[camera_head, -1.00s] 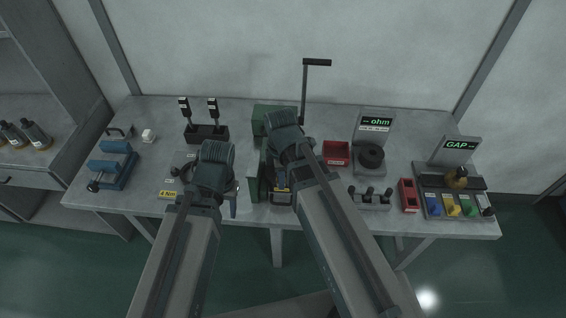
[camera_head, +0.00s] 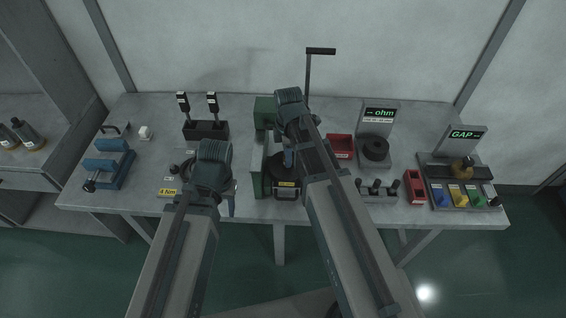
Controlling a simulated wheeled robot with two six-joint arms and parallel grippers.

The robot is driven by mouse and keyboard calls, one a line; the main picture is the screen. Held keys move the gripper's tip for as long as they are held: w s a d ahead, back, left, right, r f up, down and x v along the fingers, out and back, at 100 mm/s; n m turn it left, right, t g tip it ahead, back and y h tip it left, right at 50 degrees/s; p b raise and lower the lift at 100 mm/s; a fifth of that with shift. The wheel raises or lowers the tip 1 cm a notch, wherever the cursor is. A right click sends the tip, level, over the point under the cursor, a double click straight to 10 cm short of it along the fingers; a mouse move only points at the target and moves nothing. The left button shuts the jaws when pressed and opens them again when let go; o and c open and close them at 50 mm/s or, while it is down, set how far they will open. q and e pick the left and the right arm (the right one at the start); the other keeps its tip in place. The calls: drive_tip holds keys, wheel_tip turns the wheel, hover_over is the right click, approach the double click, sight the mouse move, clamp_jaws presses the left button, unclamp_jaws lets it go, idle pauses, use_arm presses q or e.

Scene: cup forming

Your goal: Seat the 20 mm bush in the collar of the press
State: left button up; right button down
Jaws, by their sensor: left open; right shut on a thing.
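The green press (camera_head: 257,170) stands at the middle of the table, with a long black-handled lever (camera_head: 320,51) rising behind my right arm. A dark round base (camera_head: 284,191) with a yellow label sits at the press's front; its collar cannot be made out. My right gripper (camera_head: 289,160) is over this base, beside the green column, its fingers pointing down. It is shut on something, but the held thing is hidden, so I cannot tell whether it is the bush. My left gripper (camera_head: 233,201) is open left of the press, partly hidden by its own wrist.
A rack of dark-topped pieces (camera_head: 376,188) and red bins (camera_head: 340,146) (camera_head: 415,186) lie right of the press. The ohm stand (camera_head: 379,117) and GAP station (camera_head: 466,134) are farther right. A blue vise (camera_head: 108,170) and a 4 Nm label (camera_head: 168,192) are left.

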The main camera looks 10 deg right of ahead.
drive_tip(key=shift+a+f, duration=0.15)
drive_tip(key=shift+f, duration=0.4)
drive_tip(key=shift+f+b, duration=0.2)
drive_tip(key=shift+b, duration=0.1)
use_arm(q)
drive_tip(key=shift+a+f, duration=0.3)
drive_tip(key=shift+f, duration=0.35)
use_arm(e)
drive_tip(key=c, duration=0.5)
unclamp_jaws()
drive_tip(key=shift+r, duration=0.1)
use_arm(q)
drive_tip(key=shift+r+p, duration=0.15)
drive_tip(key=shift+p, duration=0.15)
use_arm(e)
drive_tip(key=shift+r, duration=0.2)
